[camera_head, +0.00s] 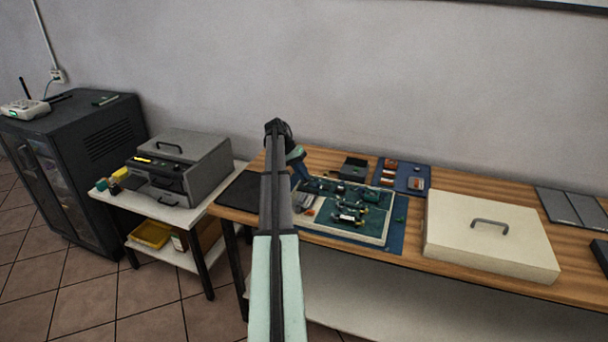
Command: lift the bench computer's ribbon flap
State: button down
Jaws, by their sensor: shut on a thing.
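The bench computer (374,232) looks like an open green circuit board in a pale frame, lying on a blue mat (396,240) on the wooden bench. Dark and coloured parts and cables crowd its surface. My gripper (304,184) is low at the board's back left corner, partly behind my own arm. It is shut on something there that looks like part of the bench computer. The fingertips and the held part are too small to make out. I cannot pick out the ribbon flap or tell whether it is raised.
A cream lid with a handle (490,236) lies right of the board. A blue tray (414,186) and a dark box (354,168) stand behind it. A black mat (240,192) lies to the left. A grey machine (190,165) sits on the side table. Bare wood shows behind the lid.

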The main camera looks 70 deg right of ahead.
jog(key=g, duration=0.1)
jog(key=w+g, duration=0.1)
jog(key=g, duration=0.1)
jog(key=shift+w+f, duration=0.15)
jog(key=shift+f, duration=0.1)
jog(key=shift+w+f+g, duration=0.15)
jog(key=shift+g, duration=0.55)
jog(key=shift+w+f+g, duration=0.1)
jog(key=shift+w+g, duration=0.05)
jog(key=shift+g, duration=0.55)
jog(key=c, duration=1.2)
grip_release()
